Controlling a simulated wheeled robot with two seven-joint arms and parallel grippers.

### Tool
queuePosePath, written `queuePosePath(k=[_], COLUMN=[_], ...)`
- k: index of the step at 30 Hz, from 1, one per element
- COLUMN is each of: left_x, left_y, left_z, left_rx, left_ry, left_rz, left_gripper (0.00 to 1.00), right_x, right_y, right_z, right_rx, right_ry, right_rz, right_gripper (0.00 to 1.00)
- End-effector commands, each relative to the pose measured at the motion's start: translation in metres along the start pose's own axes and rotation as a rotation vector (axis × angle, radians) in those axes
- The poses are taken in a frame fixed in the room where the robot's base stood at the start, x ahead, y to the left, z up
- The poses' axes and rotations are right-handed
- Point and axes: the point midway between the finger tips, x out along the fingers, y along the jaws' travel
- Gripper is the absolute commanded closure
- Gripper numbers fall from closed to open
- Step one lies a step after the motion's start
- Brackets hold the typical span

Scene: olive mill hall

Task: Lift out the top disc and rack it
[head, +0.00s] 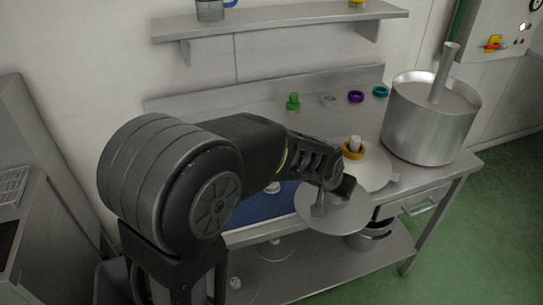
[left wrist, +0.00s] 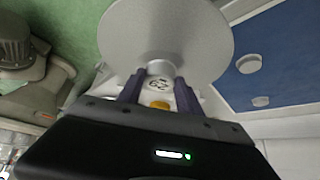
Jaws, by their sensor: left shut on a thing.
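My left gripper (head: 322,200) is shut on the knob of a round grey disc (head: 340,217). The disc hangs in the air in front of the bench. In the left wrist view, the gripper (left wrist: 160,82) has its fingers either side of the numbered knob, and the disc (left wrist: 165,25) spreads beyond them. Behind it on the bench is another pale round plate (head: 374,172) with an orange ring (head: 354,151) and a light knob in its middle. My arm hides part of a blue surface (head: 248,211). My right gripper is not in view.
A large steel pot (head: 425,137) with a post stands at the bench's right end. Green (head: 293,103), grey (head: 329,101), purple (head: 356,97) and teal (head: 381,92) pieces line the back. Knobbed discs lie on the lower shelf (head: 325,272). A wall shelf (head: 285,23) is above.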

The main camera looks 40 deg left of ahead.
Motion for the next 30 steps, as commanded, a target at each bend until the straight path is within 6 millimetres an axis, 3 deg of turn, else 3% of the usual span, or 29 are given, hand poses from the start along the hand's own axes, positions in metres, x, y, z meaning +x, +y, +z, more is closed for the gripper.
queuePosePath(k=[1,6,11,18,23,30], left_x=[0.015,0.032,0.032,0.016,0.005,0.002], left_y=[-0.014,-0.062,-0.110,-0.179,-0.203,-0.207], left_z=[0.004,-0.003,-0.011,-0.023,-0.027,-0.028], left_rx=[-0.023,-0.100,-0.177,-0.286,-0.326,-0.333], left_ry=[0.002,0.007,0.007,0.008,0.006,0.004], left_rz=[-0.011,-0.057,-0.109,-0.183,-0.210,-0.214], left_gripper=[1.00,1.00,1.00,1.00,1.00,1.00], right_x=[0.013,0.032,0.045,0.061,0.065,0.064], right_y=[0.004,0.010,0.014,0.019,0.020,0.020], right_z=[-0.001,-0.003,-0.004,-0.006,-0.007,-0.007], right_rx=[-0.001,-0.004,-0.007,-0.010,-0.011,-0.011], right_ry=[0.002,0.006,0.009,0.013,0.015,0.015], right_rz=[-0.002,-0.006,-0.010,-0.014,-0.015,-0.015], right_gripper=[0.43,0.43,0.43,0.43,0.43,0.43])
